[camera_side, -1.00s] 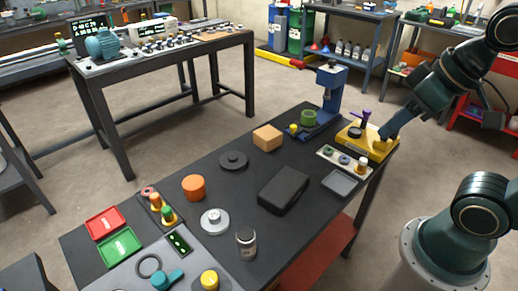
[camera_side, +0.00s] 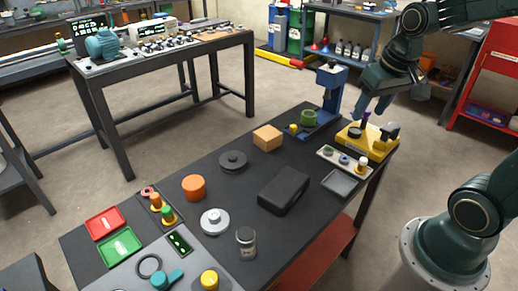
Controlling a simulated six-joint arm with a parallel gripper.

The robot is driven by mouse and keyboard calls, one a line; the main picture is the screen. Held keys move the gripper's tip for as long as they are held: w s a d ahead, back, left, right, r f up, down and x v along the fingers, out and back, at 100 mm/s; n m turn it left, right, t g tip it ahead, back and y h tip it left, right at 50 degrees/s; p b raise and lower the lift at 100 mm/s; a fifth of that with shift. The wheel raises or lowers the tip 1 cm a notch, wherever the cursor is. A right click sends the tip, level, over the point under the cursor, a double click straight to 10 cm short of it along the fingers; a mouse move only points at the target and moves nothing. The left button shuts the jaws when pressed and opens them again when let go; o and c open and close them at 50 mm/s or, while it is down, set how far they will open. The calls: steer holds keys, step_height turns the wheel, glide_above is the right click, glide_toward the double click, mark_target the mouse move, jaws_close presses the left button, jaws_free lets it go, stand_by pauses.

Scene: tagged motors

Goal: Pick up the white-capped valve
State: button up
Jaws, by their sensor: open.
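A small valve with a white cap and a yellow-orange body (camera_side: 361,166) stands at the right end of a pale tray (camera_side: 333,165), near the table's right edge. My gripper (camera_side: 374,108) is open, with its blue-grey fingers pointing down. It is above the yellow block (camera_side: 372,146), behind and above the valve in the picture, and apart from it. I see nothing held between the fingers. A purple-handled part (camera_side: 366,117) on the yellow block shows close below the fingers; I cannot tell whether they touch it.
The tray also holds a few ring-like parts (camera_side: 344,160). A blue press-like stand (camera_side: 331,90) rises to the left of my gripper. A grey square dish (camera_side: 340,183) and a black box (camera_side: 284,191) lie nearer the camera. Bare table lies around the black box.

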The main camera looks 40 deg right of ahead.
steer(key=w+d+f+m+g, duration=0.2)
steer(key=w+d+f, duration=0.1)
steer(key=d+f, duration=0.25)
steer(key=m, duration=0.3)
glide_above(364, 159)
step_height(364, 159, down, 7)
steer(key=shift+a+r+g+y, duration=0.15)
steer(key=shift+a+g+y, duration=0.05)
steer(key=shift+g+y, duration=0.2)
step_height(364, 159, down, 8)
steer(key=shift+r, duration=0.15)
steer(key=shift+f, duration=0.45)
steer(key=shift+d+f, duration=0.15)
steer(key=shift+f, duration=2.45)
